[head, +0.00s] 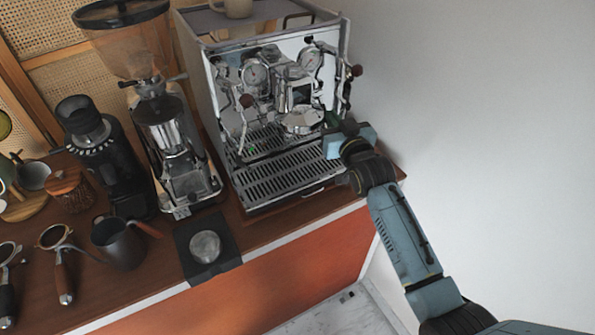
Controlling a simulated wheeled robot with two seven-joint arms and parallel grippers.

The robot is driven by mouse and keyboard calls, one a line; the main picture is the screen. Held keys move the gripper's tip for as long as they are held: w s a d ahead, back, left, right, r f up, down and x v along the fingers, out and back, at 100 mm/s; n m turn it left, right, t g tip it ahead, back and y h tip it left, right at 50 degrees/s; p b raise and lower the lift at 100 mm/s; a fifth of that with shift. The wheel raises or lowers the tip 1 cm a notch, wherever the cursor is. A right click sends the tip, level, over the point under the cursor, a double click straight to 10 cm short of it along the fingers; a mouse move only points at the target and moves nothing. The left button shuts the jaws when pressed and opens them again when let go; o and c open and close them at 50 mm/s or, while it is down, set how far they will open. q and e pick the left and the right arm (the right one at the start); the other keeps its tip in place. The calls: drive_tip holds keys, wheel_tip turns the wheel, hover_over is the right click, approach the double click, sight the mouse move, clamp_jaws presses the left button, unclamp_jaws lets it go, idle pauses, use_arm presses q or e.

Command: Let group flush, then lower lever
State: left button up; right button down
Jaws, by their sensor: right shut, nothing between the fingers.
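The espresso machine (262,190) stands at the back right of the counter. Its chrome group (302,122) sticks out at the front, above the slotted drip tray (285,170). No portafilter shows in the group. My right gripper (331,130) is shut and empty, just right of the group, in front of the machine's right side. The group's lever is too small or hidden by the gripper to make out, so I cannot tell its position or whether they touch. I cannot tell whether water runs from the group. My left gripper is out of view.
A large grinder (165,135) stands left of the machine, with a smaller black grinder (97,150) beyond. A dark pitcher (118,245), a tamper on a black mat (197,270) and portafilters (62,265) occupy the front left. A white wall (480,120) bounds the right.

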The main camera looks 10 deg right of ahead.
drive_tip(key=s+d+p, duration=0.1)
drive_tip(key=s+p, duration=0.4)
drive_tip(key=s, duration=0.3)
drive_tip(key=shift+s+r+p, duration=0.15)
drive_tip(key=shift+r+p, duration=0.2)
drive_tip(key=shift+p, duration=0.05)
drive_tip(key=shift+d, duration=0.1)
drive_tip(key=s+f+g+b, duration=0.1)
drive_tip(key=f, duration=0.6)
drive_tip(key=s+f+g+b, duration=0.1)
drive_tip(key=s+f, duration=0.1)
drive_tip(key=f, duration=0.5)
drive_tip(key=s+f+g+b, duration=0.2)
drive_tip(key=f, duration=0.5)
drive_tip(key=shift+s+d+f+h, duration=0.1)
drive_tip(key=shift+d+f+h, duration=0.2)
drive_tip(key=shift+d+f, duration=0.1)
drive_tip(key=s+d+f+g+h+b, duration=0.15)
drive_tip(key=s+f+g+b, duration=0.3)
drive_tip(key=s+f, duration=1.1)
drive_tip(key=s+d+f+g+b, duration=0.25)
drive_tip(key=s+f+g, duration=0.25)
drive_tip(key=s+f, duration=1.1)
drive_tip(key=s+d+f+g+b, duration=0.1)
drive_tip(key=s+f+g+b, duration=0.2)
drive_tip(key=s+f, duration=0.7)
drive_tip(key=s, duration=0.4)
drive_tip(key=shift+n+b, duration=0.3)
drive_tip(key=shift+n, duration=0.1)
